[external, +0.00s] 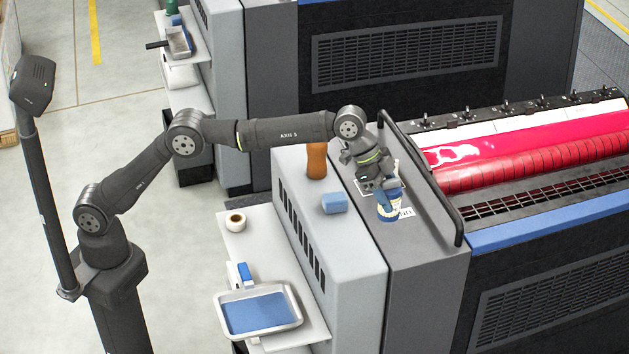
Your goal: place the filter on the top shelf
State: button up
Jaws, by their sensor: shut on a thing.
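My gripper (386,203) is over the dark grey top (419,260) of the near machine, pointing down. It is shut on a small round blue and cream piece, which looks like the filter (387,214). The fingers partly hide it, and I cannot tell whether it touches the surface below. A white printed sheet or label (406,212) lies beside it. A white shelf (256,246) sticks out from the machine's left side, lower than the machine top. I cannot tell whether it is the top shelf.
A tape roll (236,222), a blue-and-white item (240,275) and a metal tray (230,304) are on the white shelf. A black rail (440,199) runs right of my gripper.

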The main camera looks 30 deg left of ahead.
aim_at(394, 180)
notch_tip(394, 180, up, 4)
jog(key=shift+r, duration=0.15)
jog(key=shift+a+r, duration=0.2)
jog(key=shift+r, duration=0.05)
jog(key=shift+s+a+r+m, duration=0.1)
jog(key=shift+a+r+m, duration=0.1)
jog(key=shift+a, duration=0.25)
jog(key=shift+s+a+r+m, duration=0.1)
jog(key=shift+a+m, duration=0.1)
jog(key=shift+a, duration=0.25)
jog(key=s+a+m+g+y, duration=0.15)
jog(key=s+a+m, duration=0.35)
jog(key=a, duration=1.1)
jog(key=s+a+m+g+y, duration=0.1)
jog(key=s+a+m+g, duration=0.2)
jog(key=s+a, duration=0.85)
jog(key=w+a+f, duration=0.2)
jog(key=f, duration=1.2)
jog(key=w+a+f, duration=0.2)
jog(key=w+f, duration=0.1)
jog(key=f, duration=1.1)
jog(key=shift+h, duration=0.25)
jog(key=shift+w+f, duration=2.75)
jog(key=shift+w, duration=0.15)
jog(key=shift+w+f, duration=2.75)
jog(key=shift+w, duration=0.15)
jog(key=shift+f, duration=0.1)
